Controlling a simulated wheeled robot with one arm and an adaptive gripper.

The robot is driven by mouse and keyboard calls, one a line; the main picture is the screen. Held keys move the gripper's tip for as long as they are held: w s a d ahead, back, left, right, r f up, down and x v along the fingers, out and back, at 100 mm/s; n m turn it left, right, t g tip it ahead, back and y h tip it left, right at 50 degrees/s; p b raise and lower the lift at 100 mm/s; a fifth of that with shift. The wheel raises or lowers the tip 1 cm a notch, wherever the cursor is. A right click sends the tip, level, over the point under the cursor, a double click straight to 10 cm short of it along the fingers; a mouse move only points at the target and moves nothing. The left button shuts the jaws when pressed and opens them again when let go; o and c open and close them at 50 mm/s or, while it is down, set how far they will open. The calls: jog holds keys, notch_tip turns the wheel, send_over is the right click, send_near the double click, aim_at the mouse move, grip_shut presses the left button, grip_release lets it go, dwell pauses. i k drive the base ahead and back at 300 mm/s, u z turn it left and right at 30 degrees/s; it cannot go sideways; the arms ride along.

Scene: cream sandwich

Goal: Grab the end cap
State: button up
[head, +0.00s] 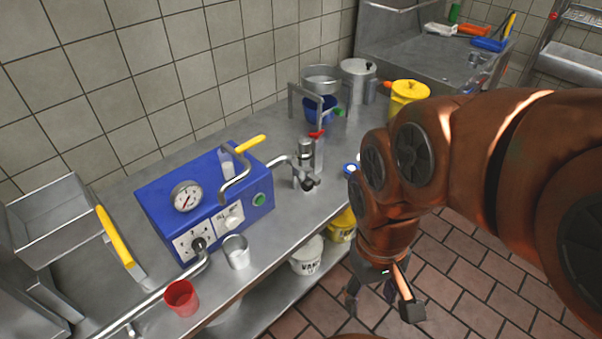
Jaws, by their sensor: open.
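My gripper (382,301) hangs at the lower right, pointing down, with its fingers spread and nothing between them. It is over the tiled floor in the picture, to the right of the steel counter's front edge. I cannot pick out the end cap with certainty. A steel pipe fitting (304,165) with a dark end stands on the counter, to the right of the blue machine (205,207). A small blue and white round item (351,169) sits on the counter beside my arm and is partly hidden by it.
The blue machine has a gauge and a yellow handle. A metal cup (237,252) and a red cup (181,297) stand before it. Pots (357,80) and a yellow container (407,92) stand farther back. Tubs (307,255) sit on the lower shelf.

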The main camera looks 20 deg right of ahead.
aim_at(304, 149)
jog(key=z, duration=0.05)
jog(key=k, duration=0.5)
jog(key=z, duration=1.05)
jog(key=i, duration=0.95)
jog(key=u, duration=2.25)
